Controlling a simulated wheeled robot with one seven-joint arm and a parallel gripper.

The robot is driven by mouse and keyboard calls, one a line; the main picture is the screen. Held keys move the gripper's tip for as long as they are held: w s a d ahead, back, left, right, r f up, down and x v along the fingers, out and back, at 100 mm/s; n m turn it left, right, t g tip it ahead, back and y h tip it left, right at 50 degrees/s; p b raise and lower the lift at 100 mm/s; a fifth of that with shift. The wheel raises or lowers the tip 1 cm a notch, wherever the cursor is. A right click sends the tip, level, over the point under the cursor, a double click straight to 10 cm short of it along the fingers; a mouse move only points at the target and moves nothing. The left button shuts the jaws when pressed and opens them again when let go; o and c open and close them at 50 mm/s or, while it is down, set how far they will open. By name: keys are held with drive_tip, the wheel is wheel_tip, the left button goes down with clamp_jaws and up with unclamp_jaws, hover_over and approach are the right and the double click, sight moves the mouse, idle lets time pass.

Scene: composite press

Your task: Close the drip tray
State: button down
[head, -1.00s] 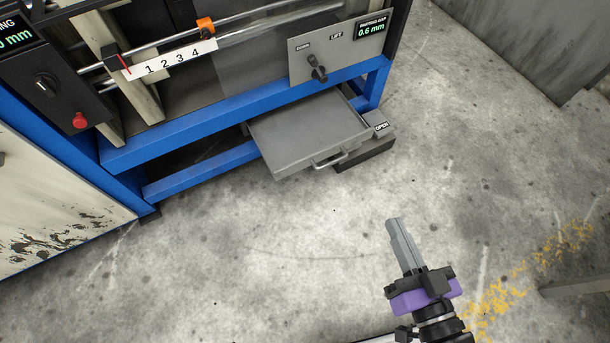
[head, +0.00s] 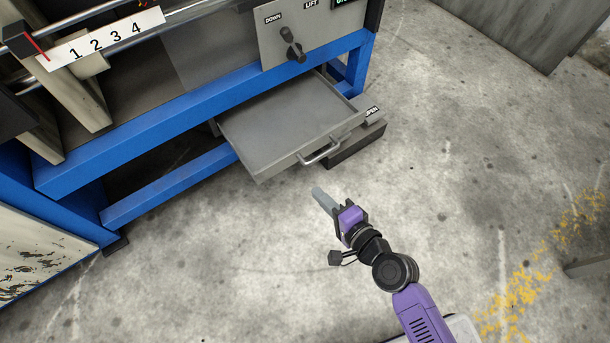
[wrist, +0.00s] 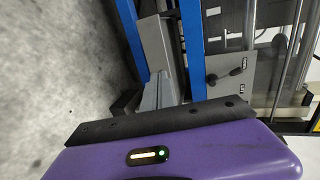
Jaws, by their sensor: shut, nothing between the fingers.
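The drip tray (head: 285,125) is a flat grey drawer that stands pulled out from under the blue press frame. Its bar handle (head: 319,152) is on the front edge, facing my side. My gripper (head: 319,193) is shut and empty, in front of the tray's front edge and a little below the handle in the picture, apart from it.
A grey box labelled OPEN (head: 371,113) sits by the tray's right side, above a dark block. The blue frame beam (head: 200,115) runs above the tray. The lever panel (head: 300,38) is higher up. The concrete floor around my gripper is clear.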

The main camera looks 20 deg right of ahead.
sight(285, 159)
drive_tip(key=b+x, duration=0.1)
drive_tip(key=x, duration=0.7)
drive_tip(key=r+b+x, duration=0.1)
drive_tip(key=x, duration=0.4)
drive_tip(key=shift+w+r+b, duration=0.1)
drive_tip(key=shift+w+b, duration=0.1)
drive_tip(key=shift+b, duration=0.1)
drive_tip(key=shift+w+a, duration=0.1)
drive_tip(key=shift+w, duration=0.05)
